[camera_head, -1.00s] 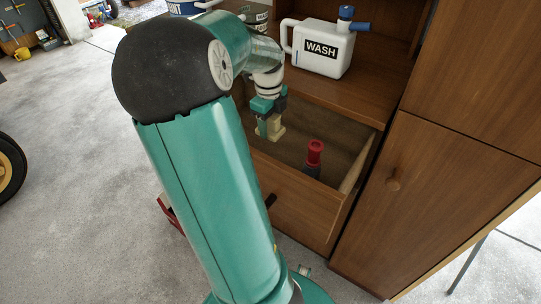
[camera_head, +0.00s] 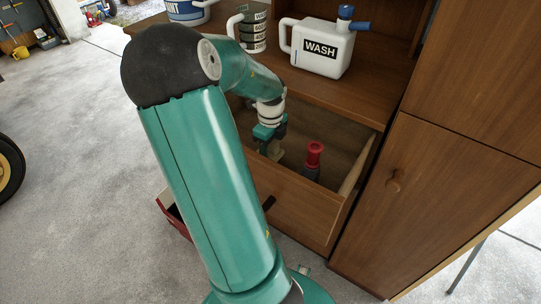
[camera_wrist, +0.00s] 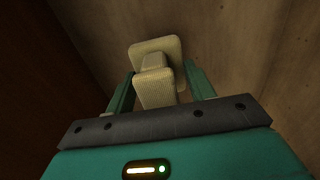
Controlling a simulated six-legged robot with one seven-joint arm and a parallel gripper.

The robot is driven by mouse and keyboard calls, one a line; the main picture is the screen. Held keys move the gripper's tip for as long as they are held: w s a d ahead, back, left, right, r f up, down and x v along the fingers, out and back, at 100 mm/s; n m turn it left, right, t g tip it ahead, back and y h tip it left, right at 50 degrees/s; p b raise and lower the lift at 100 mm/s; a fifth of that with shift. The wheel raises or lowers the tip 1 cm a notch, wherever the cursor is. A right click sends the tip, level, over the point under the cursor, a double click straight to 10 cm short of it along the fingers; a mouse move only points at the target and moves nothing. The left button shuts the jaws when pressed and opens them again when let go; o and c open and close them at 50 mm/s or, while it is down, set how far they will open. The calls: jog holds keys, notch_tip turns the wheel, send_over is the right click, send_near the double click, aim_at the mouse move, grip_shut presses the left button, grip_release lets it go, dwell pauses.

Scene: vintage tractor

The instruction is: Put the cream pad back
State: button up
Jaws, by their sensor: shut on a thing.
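The cream pad (camera_wrist: 155,50) is between the two fingers of my gripper (camera_wrist: 160,92) in the wrist view, with a ribbed block-shaped part nearer the camera and a wider plate beyond. My gripper is shut on it. In the head view my gripper (camera_head: 272,152) is down inside the open drawer (camera_head: 290,200), near its left part. The pad is mostly hidden there by the gripper and the drawer front. I cannot tell whether the pad touches the drawer floor.
A red-and-dark tool (camera_head: 314,156) stands in the drawer to the right of my gripper. A white WASH jug (camera_head: 322,48) and stacked labelled containers (camera_head: 253,30) stand on the cabinet top above. A cabinet door (camera_head: 440,200) is to the right.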

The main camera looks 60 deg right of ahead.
aim_at(270, 155)
notch_tip(270, 155, down, 4)
jog(key=shift+f, duration=0.1)
jog(key=o, duration=1.1)
